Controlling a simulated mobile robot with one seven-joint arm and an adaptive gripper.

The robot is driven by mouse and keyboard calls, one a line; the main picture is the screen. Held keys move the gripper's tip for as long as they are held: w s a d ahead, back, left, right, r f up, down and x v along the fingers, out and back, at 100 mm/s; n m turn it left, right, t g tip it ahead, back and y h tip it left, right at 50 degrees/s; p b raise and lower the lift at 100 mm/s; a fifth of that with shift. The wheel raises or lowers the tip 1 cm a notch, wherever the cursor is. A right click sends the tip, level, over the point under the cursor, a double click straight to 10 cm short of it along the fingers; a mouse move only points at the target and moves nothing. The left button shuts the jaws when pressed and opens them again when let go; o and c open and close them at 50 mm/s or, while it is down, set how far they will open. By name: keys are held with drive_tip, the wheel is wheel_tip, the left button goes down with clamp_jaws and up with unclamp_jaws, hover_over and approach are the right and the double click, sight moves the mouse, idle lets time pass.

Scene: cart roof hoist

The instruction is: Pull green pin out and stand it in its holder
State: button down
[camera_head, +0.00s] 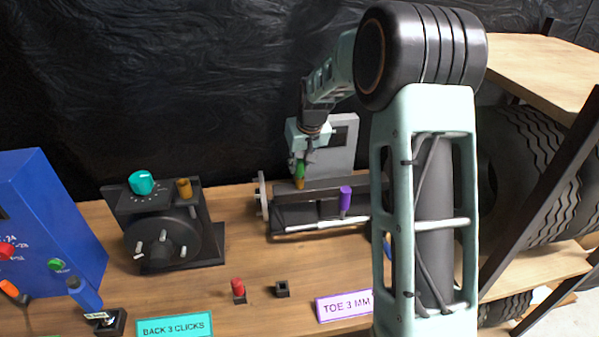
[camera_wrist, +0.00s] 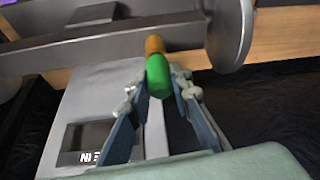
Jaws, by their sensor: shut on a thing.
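The green pin (camera_head: 300,169) is between the fingers of my gripper (camera_head: 303,158), above the rear rail of the hoist-like black fixture. In the wrist view the green pin (camera_wrist: 158,77) lies between both fingertips of my gripper (camera_wrist: 159,84), which is shut on it. An orange-brown cylinder (camera_wrist: 155,45) lines up with the pin's far end and meets it; I cannot tell how deep the pin sits in it. A small black square holder (camera_head: 282,289), with a dark opening and no pin in it, stands on the table front.
A red pin (camera_head: 238,287) stands in a black base left of the empty holder. A purple handle (camera_head: 345,198) rises from the fixture (camera_head: 320,215). A grey panel (camera_head: 335,150) stands behind. A black wheel unit (camera_head: 165,235) and blue box (camera_head: 50,220) are left; signs line the front.

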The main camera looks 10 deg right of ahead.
drive_tip(key=shift+r+p, duration=1.5)
drive_tip(key=shift+r, duration=0.95)
